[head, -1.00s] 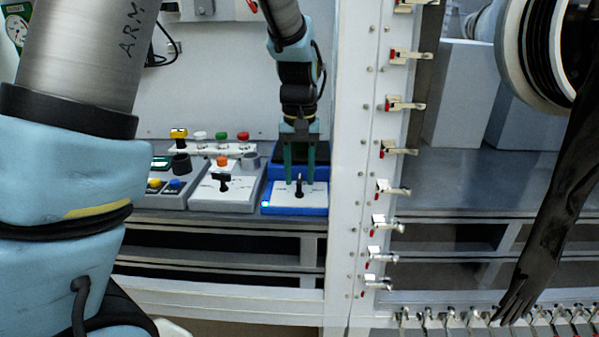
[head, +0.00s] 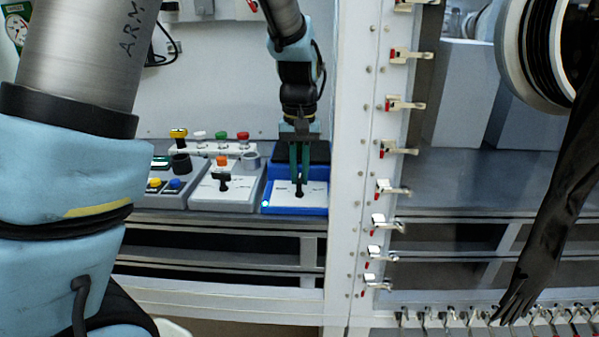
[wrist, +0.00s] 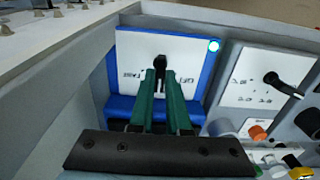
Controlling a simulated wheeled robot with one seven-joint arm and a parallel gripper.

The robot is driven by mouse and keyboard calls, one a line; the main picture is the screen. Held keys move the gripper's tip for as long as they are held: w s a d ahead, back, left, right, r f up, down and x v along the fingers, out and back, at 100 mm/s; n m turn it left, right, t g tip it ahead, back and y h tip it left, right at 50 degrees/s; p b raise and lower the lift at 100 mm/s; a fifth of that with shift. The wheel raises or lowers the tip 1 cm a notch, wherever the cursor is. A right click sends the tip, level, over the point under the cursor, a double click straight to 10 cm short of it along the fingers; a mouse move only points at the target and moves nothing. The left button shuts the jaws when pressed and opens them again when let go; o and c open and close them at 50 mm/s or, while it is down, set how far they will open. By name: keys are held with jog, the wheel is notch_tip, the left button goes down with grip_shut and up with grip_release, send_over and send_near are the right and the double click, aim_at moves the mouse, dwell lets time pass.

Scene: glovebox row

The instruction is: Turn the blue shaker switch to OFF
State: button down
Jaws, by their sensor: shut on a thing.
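The blue shaker (head: 314,208) stands at the right end of the bench row, with a white top plate, a black switch knob (head: 299,190) and a lit cyan lamp (head: 265,204). My gripper (head: 299,181) reaches down from above with its green fingers close together at the knob. In the wrist view the shaker (wrist: 205,85) fills the upper middle, and the fingers (wrist: 163,75) are shut on the black knob (wrist: 159,61), whose top shows between and past the tips. Marks on the white plate lie on both sides of the knob but are too small to read surely.
A grey box with a black switch (head: 222,182) stands just left of the shaker; it also shows in the wrist view (wrist: 284,84). Further left is a panel with yellow and blue buttons (head: 174,184). A white frame post (head: 350,180) rises close on the right.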

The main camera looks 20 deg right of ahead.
aim_at(299, 178)
jog(key=n+p, duration=0.2)
jog(key=n, duration=0.1)
jog(key=shift+r, duration=0.15)
jog(key=shift+w+n+p, duration=0.1)
jog(key=shift+n+p, duration=0.6)
jog(key=shift+n, duration=0.5)
jog(key=c, duration=0.9)
grip_release()
notch_tip(299, 178, up, 11)
jog(key=shift+f+b, duration=0.2)
jog(key=shift+b, duration=0.65)
